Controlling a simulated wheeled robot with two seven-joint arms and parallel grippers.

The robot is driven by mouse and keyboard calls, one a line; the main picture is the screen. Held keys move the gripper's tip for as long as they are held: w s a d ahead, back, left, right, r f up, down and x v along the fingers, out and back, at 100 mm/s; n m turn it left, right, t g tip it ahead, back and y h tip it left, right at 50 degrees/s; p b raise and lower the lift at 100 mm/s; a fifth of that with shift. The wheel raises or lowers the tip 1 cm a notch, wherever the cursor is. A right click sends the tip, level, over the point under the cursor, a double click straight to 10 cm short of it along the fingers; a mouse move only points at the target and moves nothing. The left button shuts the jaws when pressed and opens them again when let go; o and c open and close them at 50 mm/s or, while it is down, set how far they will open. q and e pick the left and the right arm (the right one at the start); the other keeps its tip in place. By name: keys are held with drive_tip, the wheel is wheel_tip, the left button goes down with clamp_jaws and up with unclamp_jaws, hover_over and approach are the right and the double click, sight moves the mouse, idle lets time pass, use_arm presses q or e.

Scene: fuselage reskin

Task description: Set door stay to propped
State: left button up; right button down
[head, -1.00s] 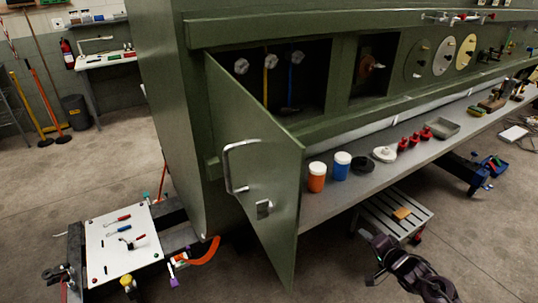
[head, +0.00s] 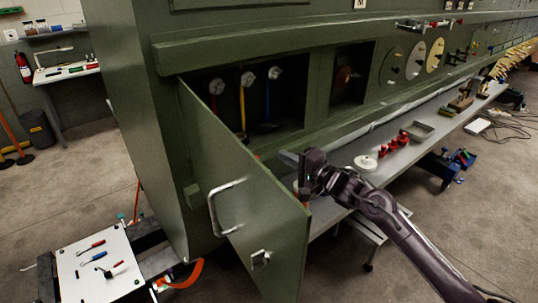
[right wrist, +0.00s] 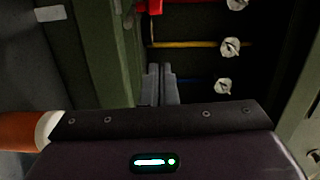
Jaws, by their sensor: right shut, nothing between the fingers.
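The green cabinet door (head: 248,200) stands swung open, with a pale bar handle (head: 217,208) and a small metal latch plate (head: 260,259) on its face. I cannot make out a separate door stay. My right gripper (head: 286,157) is shut and empty, behind the door's free edge and in front of the cabinet opening. In the right wrist view its fingers (right wrist: 160,72) lie together, pointing into the dark compartment, apart from the rods there. My left gripper is not in view.
Red, yellow (head: 241,107) and blue (head: 267,103) rods with silver knobs are inside the cabinet. An orange jar (right wrist: 20,130) with a white rim is close beside my right gripper. A ledge (head: 408,151) carries a white disc (head: 365,163) and red parts (head: 396,142).

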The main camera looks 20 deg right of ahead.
drive_tip(key=a+p, duration=0.1)
drive_tip(key=a, duration=0.1)
drive_tip(key=w+a+p, duration=0.1)
drive_tip(key=a, duration=0.2)
drive_tip(key=shift+f, duration=0.1)
drive_tip(key=shift+d, duration=0.1)
